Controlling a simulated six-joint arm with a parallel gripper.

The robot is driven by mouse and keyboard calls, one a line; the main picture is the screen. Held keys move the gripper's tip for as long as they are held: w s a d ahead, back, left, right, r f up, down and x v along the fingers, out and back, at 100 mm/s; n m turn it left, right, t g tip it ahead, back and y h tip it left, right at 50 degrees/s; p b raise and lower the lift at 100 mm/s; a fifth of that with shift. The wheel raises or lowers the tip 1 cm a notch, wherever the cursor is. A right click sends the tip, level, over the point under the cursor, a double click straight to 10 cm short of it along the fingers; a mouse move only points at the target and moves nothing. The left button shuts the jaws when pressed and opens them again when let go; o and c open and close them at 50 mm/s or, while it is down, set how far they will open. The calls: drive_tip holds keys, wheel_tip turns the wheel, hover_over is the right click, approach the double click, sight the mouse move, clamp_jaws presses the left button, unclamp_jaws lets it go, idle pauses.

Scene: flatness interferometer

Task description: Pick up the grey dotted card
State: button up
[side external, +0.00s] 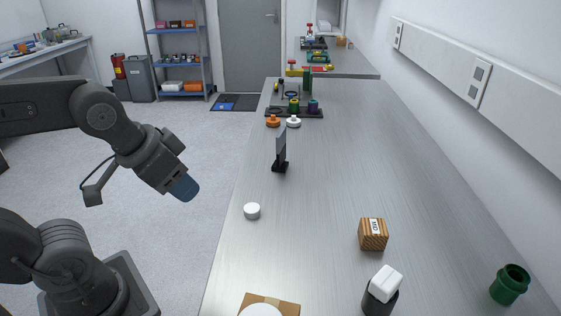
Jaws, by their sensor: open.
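A thin dark grey card (282,142) stands upright, nearly edge-on, in a small black stand (280,167) on the left half of the bench. It may be the grey dotted card, but I cannot make out dots from here. My gripper (184,188) is open, in the air to the left of the bench edge. It is well apart from the card, to its left and nearer the camera. I see nothing held in it.
On the metal bench (335,190) are a white round piece (252,211), a striped wooden block (373,234), a white block on a black cup (385,284) and a green jar (509,285). Orange (273,121) and white (293,122) knobs stand behind the card. The bench middle is clear.

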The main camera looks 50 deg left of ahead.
drive_tip(key=w+a+f+n+t, duration=0.15)
drive_tip(key=w+t, duration=0.45)
drive_tip(key=w, duration=1.4)
drive_tip(key=n+t+y, duration=0.4)
drive_tip(key=n+y, duration=0.1)
drive_tip(key=y, duration=0.4)
approach(281, 131)
drive_tip(key=shift+x, duration=1.2)
drive_tip(key=shift+w+a+f+y, duration=0.2)
drive_tip(key=shift+w+a+y, duration=0.1)
drive_tip(key=shift+w, duration=0.3)
drive_tip(key=x, duration=0.6)
drive_tip(key=shift+w, duration=0.15)
